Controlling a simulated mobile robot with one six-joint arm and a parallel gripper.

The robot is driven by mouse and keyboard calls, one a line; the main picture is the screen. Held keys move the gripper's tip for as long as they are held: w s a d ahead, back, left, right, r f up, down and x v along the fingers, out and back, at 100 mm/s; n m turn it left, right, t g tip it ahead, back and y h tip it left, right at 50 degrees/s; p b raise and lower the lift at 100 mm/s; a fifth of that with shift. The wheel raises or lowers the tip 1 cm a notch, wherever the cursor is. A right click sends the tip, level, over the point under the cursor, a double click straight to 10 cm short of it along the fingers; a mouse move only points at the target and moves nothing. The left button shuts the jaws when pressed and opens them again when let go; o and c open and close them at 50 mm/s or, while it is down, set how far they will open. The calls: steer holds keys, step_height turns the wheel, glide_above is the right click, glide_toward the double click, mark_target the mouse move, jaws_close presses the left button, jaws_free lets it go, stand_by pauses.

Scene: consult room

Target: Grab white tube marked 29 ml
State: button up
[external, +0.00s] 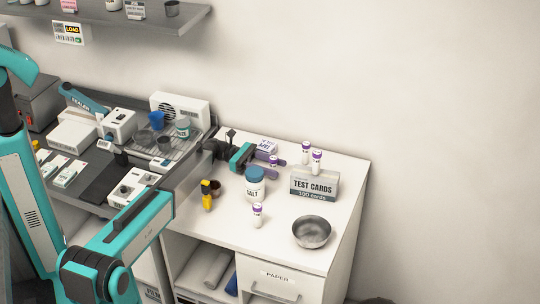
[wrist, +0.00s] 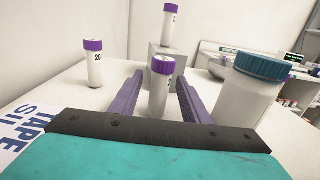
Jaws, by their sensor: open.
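My gripper (external: 277,166) is open, low over the white counter. In the wrist view its purple fingers (wrist: 160,96) stand on either side of a white tube with a purple cap (wrist: 159,92). That tube also shows in the external view (external: 273,160); its marking is too small to read. A second tube (wrist: 94,68) stands ahead to the left, marked with a 2 and an unclear second digit. It is at the back in the external view (external: 306,148). A third tube (wrist: 168,25) stands on the test cards box (external: 314,185). A fourth tube (external: 257,217) stands in front of the salt jar.
The blue-lidded salt jar (external: 255,187) is close beside my gripper, on the right in the wrist view (wrist: 243,95). A metal bowl (external: 311,232) and a yellow item (external: 207,200) stand toward the counter's front.

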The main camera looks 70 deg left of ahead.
jaws_close()
steer(key=shift+r, duration=0.2)
steer(key=shift+r+b, duration=1.55)
steer(key=shift+r, duration=3.3)
